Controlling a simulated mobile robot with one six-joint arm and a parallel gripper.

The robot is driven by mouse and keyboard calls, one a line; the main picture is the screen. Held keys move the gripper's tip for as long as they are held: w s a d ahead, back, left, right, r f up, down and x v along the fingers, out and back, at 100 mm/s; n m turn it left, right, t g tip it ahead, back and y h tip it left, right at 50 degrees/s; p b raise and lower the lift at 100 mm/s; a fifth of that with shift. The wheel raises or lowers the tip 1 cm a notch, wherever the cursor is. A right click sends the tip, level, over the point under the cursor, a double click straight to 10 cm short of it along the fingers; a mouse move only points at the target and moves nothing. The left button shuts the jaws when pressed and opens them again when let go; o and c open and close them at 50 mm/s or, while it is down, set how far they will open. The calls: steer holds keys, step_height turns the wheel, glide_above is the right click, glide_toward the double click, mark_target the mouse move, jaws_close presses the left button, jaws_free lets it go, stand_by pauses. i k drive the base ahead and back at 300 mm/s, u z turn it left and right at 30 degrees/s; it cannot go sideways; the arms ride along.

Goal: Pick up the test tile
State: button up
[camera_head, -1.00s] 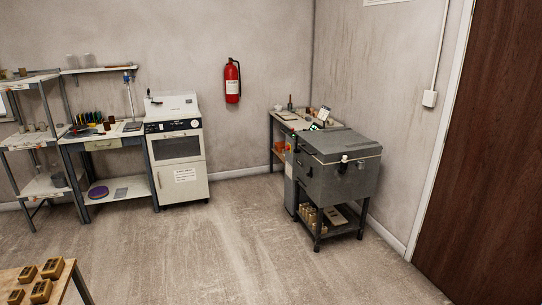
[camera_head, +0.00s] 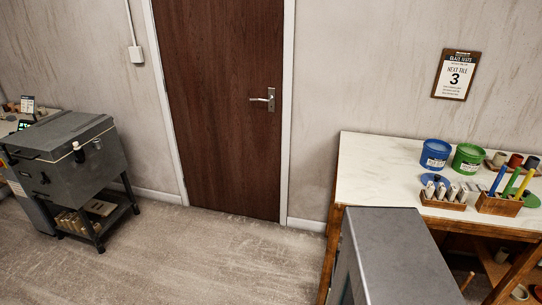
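Several small pale upright pieces (camera_head: 452,192), some brownish, stand in a wooden rack (camera_head: 441,204) on the white-topped table at the right. They look like test tiles, but their markings are too small to read. My gripper is not in view.
The table (camera_head: 375,165) also holds a blue tub (camera_head: 434,154), a green tub (camera_head: 467,159) and a wooden holder (camera_head: 499,205) with coloured tools. A grey box (camera_head: 392,252) stands before it. A grey kiln-like chest (camera_head: 66,160) stands left. Floor before the closed door (camera_head: 222,100) is clear.

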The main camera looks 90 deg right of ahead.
mark_target(430, 187)
steer(key=k, duration=0.15)
steer(key=z, duration=2.75)
steer(key=k, duration=0.6)
steer(key=u, duration=0.1)
steer(key=i, duration=0.3)
